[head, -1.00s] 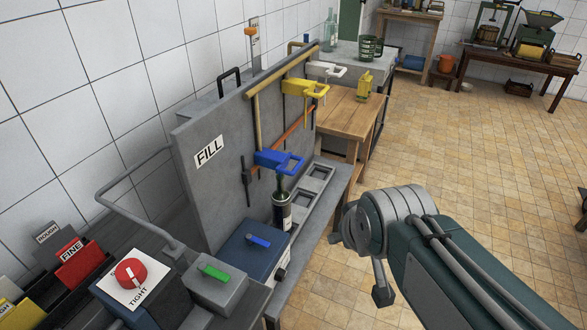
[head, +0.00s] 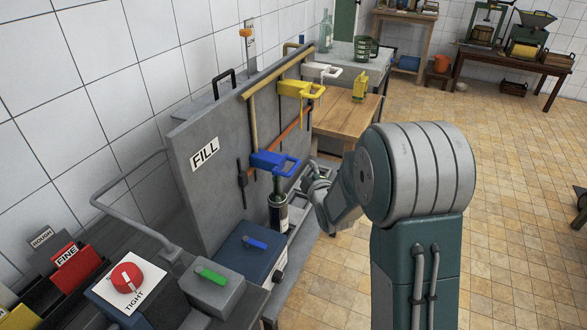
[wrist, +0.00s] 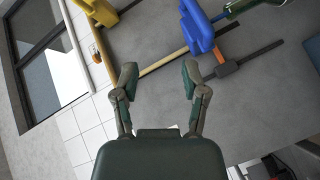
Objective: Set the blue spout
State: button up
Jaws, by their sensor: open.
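The blue spout (head: 270,162) sticks out from the grey FILL panel, with its loop handle pointing right. A dark bottle (head: 278,210) with a pale label stands upright under it. In the wrist view the blue spout (wrist: 197,28) shows at the top, beyond the fingertips. My gripper (wrist: 158,80) is open, with nothing between its fingers and the grey panel behind.
A yellow spout (head: 295,88) and a white spout (head: 318,70) are farther along the panel. A blue box (head: 250,250) and a grey box with a green lever (head: 212,277) stand in front.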

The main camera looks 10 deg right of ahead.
aim_at(294, 166)
notch_tip(294, 166, down, 9)
jog(key=w+n+t+y, duration=0.1)
jog(key=n+t+y, duration=0.1)
jog(key=n+t, duration=0.15)
jog(key=shift+n, duration=0.45)
jog(key=x, duration=1.1)
jog(key=shift+f, duration=0.1)
jog(key=shift+s, duration=0.1)
grip_shut()
